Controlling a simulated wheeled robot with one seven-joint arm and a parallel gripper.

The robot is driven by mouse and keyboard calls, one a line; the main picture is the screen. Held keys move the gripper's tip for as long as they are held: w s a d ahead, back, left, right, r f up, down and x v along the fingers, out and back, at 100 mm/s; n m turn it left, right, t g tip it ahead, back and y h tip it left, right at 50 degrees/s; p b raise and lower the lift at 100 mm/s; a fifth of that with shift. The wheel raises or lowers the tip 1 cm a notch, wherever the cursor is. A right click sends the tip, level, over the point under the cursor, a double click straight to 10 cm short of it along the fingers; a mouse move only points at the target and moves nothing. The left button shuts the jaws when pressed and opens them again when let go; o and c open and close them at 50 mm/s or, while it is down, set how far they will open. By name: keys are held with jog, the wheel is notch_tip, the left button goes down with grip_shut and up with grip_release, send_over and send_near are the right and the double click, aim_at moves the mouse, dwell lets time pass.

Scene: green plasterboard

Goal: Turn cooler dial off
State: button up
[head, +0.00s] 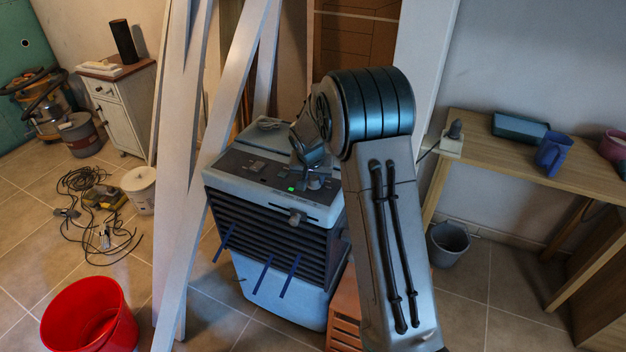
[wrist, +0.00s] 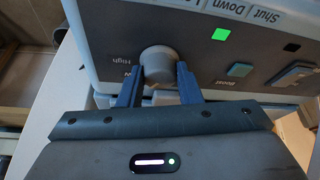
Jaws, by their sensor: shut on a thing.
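The cooler (head: 275,190) stands on the tiled floor in the middle of the head view, with a grey control top and dark front slats. In the wrist view its panel (wrist: 205,50) shows a round grey dial (wrist: 159,62) with the words "High" and "Boost" near it, and a lit green square. My gripper (wrist: 160,84) has its two blue fingers on either side of the dial and is shut on it. The dial's pointer mark is not clear. In the head view my arm hides part of the cooler's right side and the fingertips.
Pale leaning planks (head: 190,200) stand close to the cooler's left. A red bucket (head: 88,318) and a white bucket (head: 140,188) are on the floor at left.

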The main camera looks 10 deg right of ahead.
jog(key=n+y, duration=0.1)
jog(key=n, duration=0.2)
jog(key=shift+d+b, duration=0.15)
jog(key=shift+b, duration=0.15)
jog(key=shift+n+y, duration=0.7)
jog(key=shift+n, duration=0.8)
jog(key=o, duration=1)
jog(key=b+v, duration=0.1)
jog(key=v, duration=1.2)
jog(key=shift+s+r, duration=0.25)
jog(key=shift+r, duration=0.1)
